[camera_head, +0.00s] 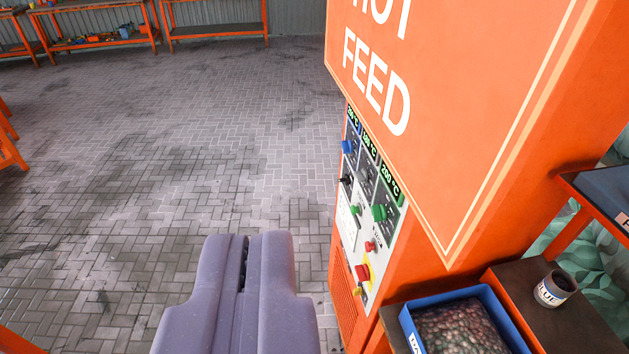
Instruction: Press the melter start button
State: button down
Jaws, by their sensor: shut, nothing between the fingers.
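The orange melter cabinet (480,120) stands at the right, with "FEED" in white letters on it. Its control panel (350,225) faces left and is seen at a steep angle. The panel has a green button (380,212), a smaller green one (355,209), a small red one (370,246) and a larger red one on yellow (362,272). Their labels are too small to read, so I cannot tell which is the start button. My gripper (246,240) is shut and empty, left of the panel and apart from it.
A blue bin (404,320) of dark pellets and a labelled cup (552,290) sit on brown-topped surfaces at the lower right. A blue knob (347,146) and green temperature displays are high on the panel. Orange shelving (215,30) is at the back. The paved floor (200,140) is clear.

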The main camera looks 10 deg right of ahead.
aim_at(355, 210)
jog(key=i+l+u, duration=0.2)
jog(key=i, duration=0.35)
jog(key=i+l+u, duration=0.2)
jog(key=i, duration=0.35)
jog(key=i+l+u, duration=0.2)
jog(key=i, duration=0.3)
